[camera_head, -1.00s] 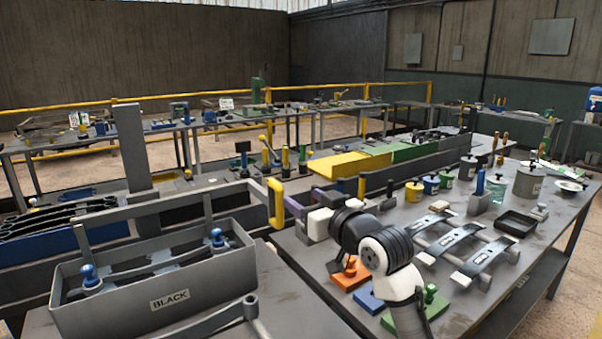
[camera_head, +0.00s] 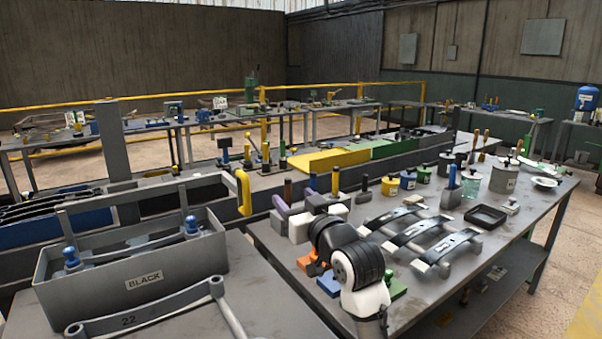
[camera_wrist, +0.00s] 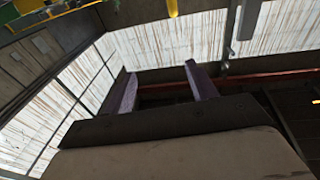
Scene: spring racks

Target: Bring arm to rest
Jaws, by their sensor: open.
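My gripper (camera_wrist: 160,88) shows in the wrist view with two purple fingers spread apart and nothing between them. In the head view my arm is folded low at the front centre, over the near edge of the right-hand table. The gripper's pale body and purple finger (camera_head: 283,206) point away from me there, close to the yellow upright handle (camera_head: 243,193).
A grey bin marked BLACK (camera_head: 150,281) stands at left, with a leaf spring marked 22 (camera_head: 150,317) before it. The right table (camera_head: 480,255) holds springs, pots and a black tray (camera_head: 486,216). Coloured blocks lie beside my arm. Open floor (camera_head: 548,270) shows at right.

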